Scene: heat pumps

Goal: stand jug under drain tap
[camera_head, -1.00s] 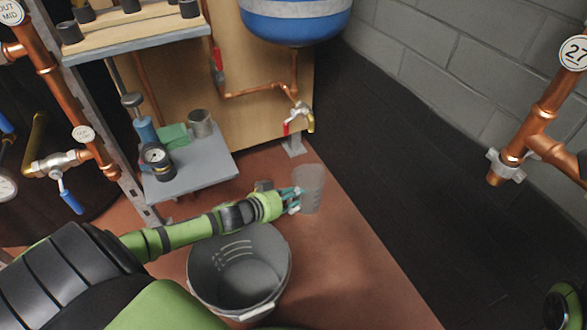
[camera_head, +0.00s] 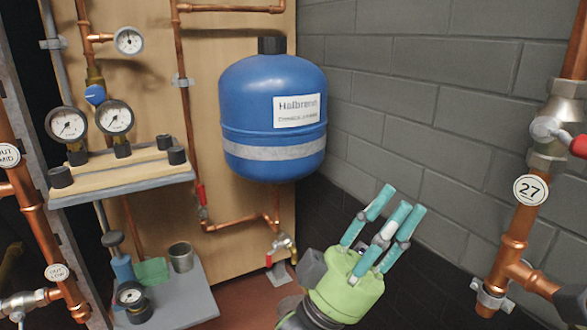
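The drain tap (camera_head: 282,245) is a small brass valve with a red part and a yellowish part, at the end of a copper pipe below the blue tank (camera_head: 274,105). My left gripper (camera_head: 388,215) is raised to the right of the tap and nearer to me. Its teal fingers are extended upward and apart, with nothing between them. The clear jug does not show now; the floor under the tap is mostly cut off by the bottom edge and my arm. My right gripper is not in view.
A grey shelf (camera_head: 195,300) at lower left holds a metal cup (camera_head: 181,257), a green cloth (camera_head: 151,271) and a gauge (camera_head: 131,296). A copper pipe with tag 27 (camera_head: 530,190) stands at right. A block wall (camera_head: 430,100) is behind.

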